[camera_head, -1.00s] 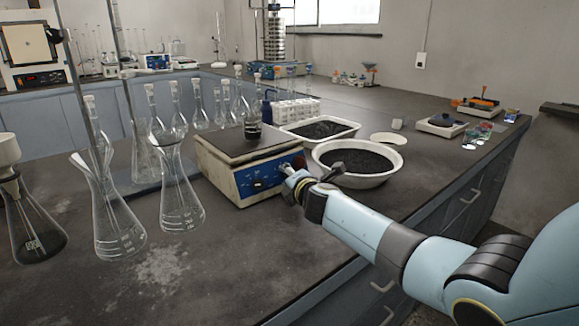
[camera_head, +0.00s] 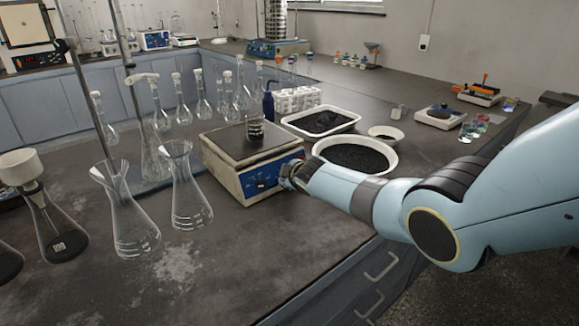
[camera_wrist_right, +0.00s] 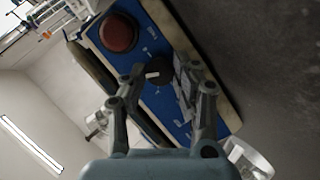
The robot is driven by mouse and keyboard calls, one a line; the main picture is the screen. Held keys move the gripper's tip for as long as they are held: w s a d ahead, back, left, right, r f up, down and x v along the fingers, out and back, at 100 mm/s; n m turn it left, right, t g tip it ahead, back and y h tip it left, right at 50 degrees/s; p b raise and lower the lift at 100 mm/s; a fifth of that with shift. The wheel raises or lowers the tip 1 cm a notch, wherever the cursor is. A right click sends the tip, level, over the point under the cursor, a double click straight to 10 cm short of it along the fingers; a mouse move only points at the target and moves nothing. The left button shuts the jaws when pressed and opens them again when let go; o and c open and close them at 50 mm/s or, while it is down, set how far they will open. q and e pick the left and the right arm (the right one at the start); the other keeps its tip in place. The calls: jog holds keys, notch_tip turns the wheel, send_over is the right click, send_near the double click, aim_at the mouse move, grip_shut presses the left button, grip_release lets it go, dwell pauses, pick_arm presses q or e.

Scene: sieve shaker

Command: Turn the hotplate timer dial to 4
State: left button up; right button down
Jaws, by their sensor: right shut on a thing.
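The hotplate (camera_head: 225,172) is a pale box with a dark top plate and a blue front panel. In the right wrist view its panel (camera_wrist_right: 158,104) shows a black timer dial (camera_wrist_right: 158,71) with a white pointer toward picture left, and a red knob (camera_wrist_right: 118,33). The panel's numbers are too small to read. My right gripper (camera_wrist_right: 164,70) is shut on the black dial, one finger on each side. In the head view my right gripper (camera_head: 288,177) is at the panel's right end and hides part of it. My left gripper is not in view.
A small glass with dark contents (camera_head: 255,130) stands on the hotplate. A white bowl of black grains (camera_head: 390,170) is close beside my right wrist, with a white tray (camera_head: 352,122) behind. Conical flasks (camera_head: 190,195) stand left of the hotplate. The front bench top is clear.

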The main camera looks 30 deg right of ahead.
jog(key=shift+d+r+m+g+y+p, duration=0.15)
jog(key=shift+m+g+y+p, duration=0.25)
jog(key=shift+m+p, duration=0.6)
jog(key=shift+m+y, duration=0.3)
jog(key=shift+m, duration=0.6)
jog(key=shift+d+m+g, duration=0.1)
jog(key=shift+m+g, duration=0.2)
jog(key=shift+m, duration=0.1)
jog(key=m+y+b, duration=0.1)
jog(key=m+b, duration=0.1)
jog(key=shift+f+m+y, duration=0.25)
jog(key=shift+m+y, duration=0.15)
jog(key=shift+d+m+g+y+b, duration=0.1)
jog(key=shift+m+g+y+b, duration=0.2)
jog(key=shift+m+y+b, duration=0.75)
jog(key=shift+r+m+h+b, duration=0.1)
jog(key=shift+m+h+b, duration=0.15)
jog(key=shift+m+b, duration=0.15)
